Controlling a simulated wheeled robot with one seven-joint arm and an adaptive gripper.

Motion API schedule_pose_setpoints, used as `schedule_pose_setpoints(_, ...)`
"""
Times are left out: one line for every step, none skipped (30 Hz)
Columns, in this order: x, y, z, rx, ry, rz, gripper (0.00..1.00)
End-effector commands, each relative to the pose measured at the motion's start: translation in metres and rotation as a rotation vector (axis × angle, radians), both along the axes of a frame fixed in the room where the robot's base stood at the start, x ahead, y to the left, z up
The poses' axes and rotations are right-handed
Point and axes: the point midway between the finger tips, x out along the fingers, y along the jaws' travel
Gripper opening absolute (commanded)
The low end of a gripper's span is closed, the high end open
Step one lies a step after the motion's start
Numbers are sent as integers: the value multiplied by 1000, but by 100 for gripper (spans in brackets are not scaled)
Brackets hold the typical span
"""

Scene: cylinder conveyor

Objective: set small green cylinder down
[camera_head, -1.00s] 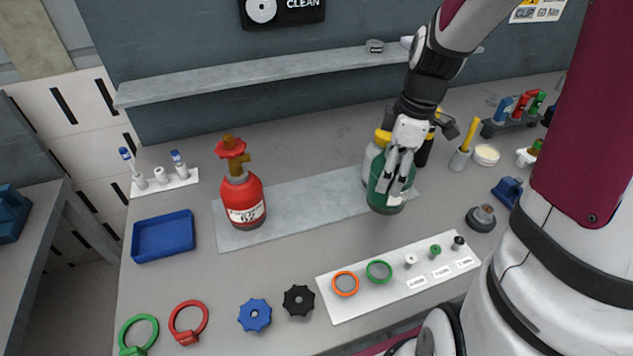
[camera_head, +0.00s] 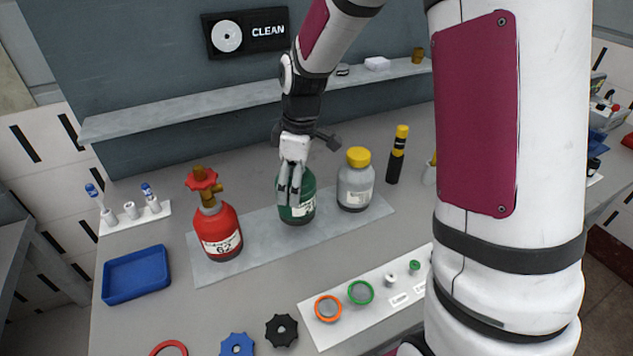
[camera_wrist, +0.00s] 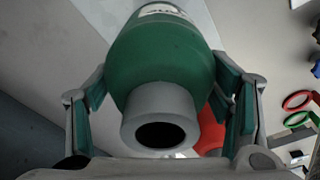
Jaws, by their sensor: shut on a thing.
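The small green cylinder (camera_head: 297,206) is upright over the grey mat (camera_head: 262,232), between a red cylinder (camera_head: 220,234) on its left and a grey bottle with a yellow cap (camera_head: 354,187) on its right. My gripper (camera_head: 290,192) is shut on the green cylinder from above. In the wrist view the fingers (camera_wrist: 160,105) flank the green body (camera_wrist: 165,65), with its grey open neck toward the camera. I cannot tell whether its base touches the mat.
A blue tray (camera_head: 137,275) lies at the left. A white board (camera_head: 375,318) with rings and small parts lies in front. A black and yellow bottle (camera_head: 396,160) stands behind right. A shelf (camera_head: 190,109) runs along the back wall.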

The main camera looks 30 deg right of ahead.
Motion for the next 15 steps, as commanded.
schedule_pose_setpoints(4, 4, 1, 0, -4, 1, 12)
schedule_pose_setpoints(5, 6, 1, 0, -4, 1, 12)
schedule_pose_setpoints(7, 8, 1, 0, -4, 0, 12)
schedule_pose_setpoints(8, 9, 1, 0, -4, 0, 12)
schedule_pose_setpoints(8, 9, 0, 0, -4, 0, 12)
schedule_pose_setpoints(9, 10, 0, -1, -3, 0, 12)
schedule_pose_setpoints(9, 10, -1, -1, -3, -1, 12)
schedule_pose_setpoints(9, 10, -3, 0, -2, -1, 12)
schedule_pose_setpoints(8, 10, -6, 0, -2, -1, 12)
schedule_pose_setpoints(8, 10, -8, 0, -1, -1, 12)
schedule_pose_setpoints(8, 10, -11, 0, 0, -1, 12)
schedule_pose_setpoints(7, 10, -16, 0, 0, -1, 12)
schedule_pose_setpoints(7, 10, -20, 0, 0, -1, 12)
schedule_pose_setpoints(7, 10, -24, 0, 1, 0, 12)
schedule_pose_setpoints(7, 10, -28, -1, -1, 0, 12)
